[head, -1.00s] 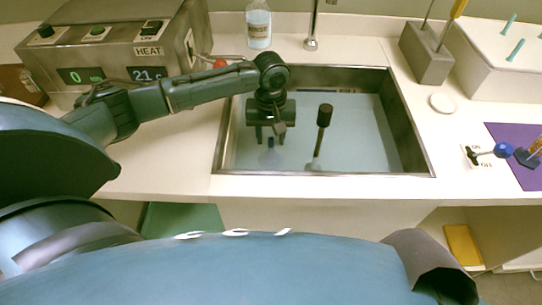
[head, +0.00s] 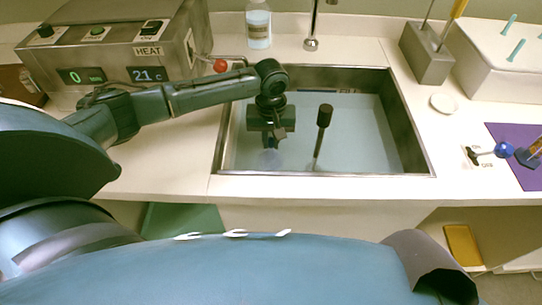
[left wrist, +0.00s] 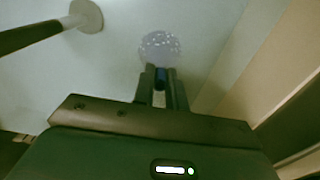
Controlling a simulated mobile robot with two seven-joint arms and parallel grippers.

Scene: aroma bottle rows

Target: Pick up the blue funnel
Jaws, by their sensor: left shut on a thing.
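The blue funnel is in the sink (head: 228,150) with its narrow stem up. In the left wrist view its blue stem (left wrist: 161,76) sits between my fingertips. Beyond it spreads its wide, pale, speckled mouth (left wrist: 160,46). In the head view the mouth is a faint bluish patch (head: 272,160) below my fingers. My left gripper (head: 271,141) reaches down into the left part of the sink and is shut on the stem. It also shows in the left wrist view (left wrist: 161,80). I cannot tell whether the funnel touches the sink floor. My right gripper is not in view.
A black-handled tool (head: 323,118) stands in the sink, right of my gripper. A faucet (head: 311,42) and a clear bottle (head: 258,25) stand behind the sink. A heater box (head: 120,60) is at left. A white dish (head: 443,103) lies on the right counter.

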